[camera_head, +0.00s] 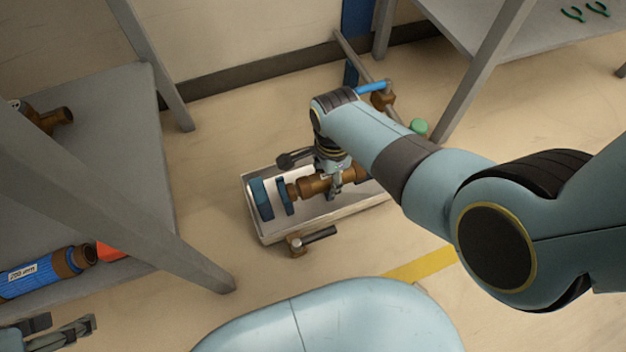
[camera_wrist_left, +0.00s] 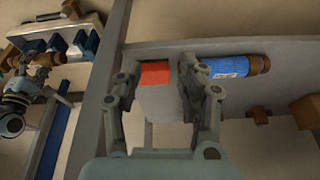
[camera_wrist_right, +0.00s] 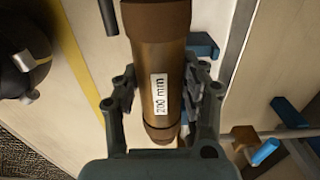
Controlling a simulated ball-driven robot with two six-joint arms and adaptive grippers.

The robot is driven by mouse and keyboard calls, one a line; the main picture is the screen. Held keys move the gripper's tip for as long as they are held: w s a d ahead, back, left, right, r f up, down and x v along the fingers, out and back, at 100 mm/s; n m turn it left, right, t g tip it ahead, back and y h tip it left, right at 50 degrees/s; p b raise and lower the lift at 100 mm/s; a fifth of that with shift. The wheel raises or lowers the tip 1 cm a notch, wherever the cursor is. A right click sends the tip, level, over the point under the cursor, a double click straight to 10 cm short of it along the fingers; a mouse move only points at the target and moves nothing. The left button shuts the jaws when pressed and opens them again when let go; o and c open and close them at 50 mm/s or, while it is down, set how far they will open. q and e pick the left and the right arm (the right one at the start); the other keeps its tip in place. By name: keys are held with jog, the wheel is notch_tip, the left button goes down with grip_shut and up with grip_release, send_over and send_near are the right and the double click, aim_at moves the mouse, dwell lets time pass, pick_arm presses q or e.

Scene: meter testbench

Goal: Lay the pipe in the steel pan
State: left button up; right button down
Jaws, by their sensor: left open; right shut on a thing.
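A brown pipe (camera_head: 312,186) with a "200 mm" label is held in my right gripper (camera_head: 335,185). The pipe also fills the middle of the right wrist view (camera_wrist_right: 160,60), between the two fingers. It lies lengthwise over the steel pan (camera_head: 278,238), which stands on the floor and has blue supports (camera_head: 262,198) at its left end. I cannot tell whether the pipe touches the pan or its supports. My left gripper (camera_head: 65,332) is open and empty at the lower left. In the left wrist view its fingers (camera_wrist_left: 155,85) are apart above a grey shelf.
A grey shelf (camera_head: 120,130) at left carries a blue pipe (camera_head: 35,275), also labelled, and a red block (camera_wrist_left: 156,74). A valve with a dark handle (camera_head: 318,236) sits at the pan's front edge. Frame legs (camera_head: 480,80) stand behind. Floor left of the pan is clear.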

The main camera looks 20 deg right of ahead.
pick_arm(q)
notch_tip(320, 180, down, 7)
jog(key=t+b, duration=0.6)
jog(key=t, duration=0.1)
jog(key=w+d+r+m+t+h+b, duration=0.1)
jog(key=w+r+t, duration=0.4)
jog(key=r, duration=0.4)
jog(key=w+d+r+m+t+h+b, duration=0.1)
jog(key=w+r+t+h, duration=0.1)
jog(key=w+r+t, duration=0.3)
notch_tip(320, 180, up, 4)
jog(key=shift+w+d+r+b, duration=0.25)
jog(key=shift+w+d+b, duration=0.15)
jog(key=shift+w, duration=0.4)
pick_arm(e)
jog(key=w+a+f, duration=0.1)
jog(key=w+f, duration=0.4)
jog(key=f, duration=0.2)
jog(key=shift+w+a+f, duration=0.15)
jog(key=shift+w+a, duration=0.2)
jog(key=shift+a, duration=0.05)
jog(key=shift+f, duration=0.15)
jog(key=c, duration=0.7)
grip_release()
jog(key=shift+s, duration=0.1)
pick_arm(q)
jog(key=shift+w+r+t, duration=0.1)
jog(key=shift+r+t, duration=0.2)
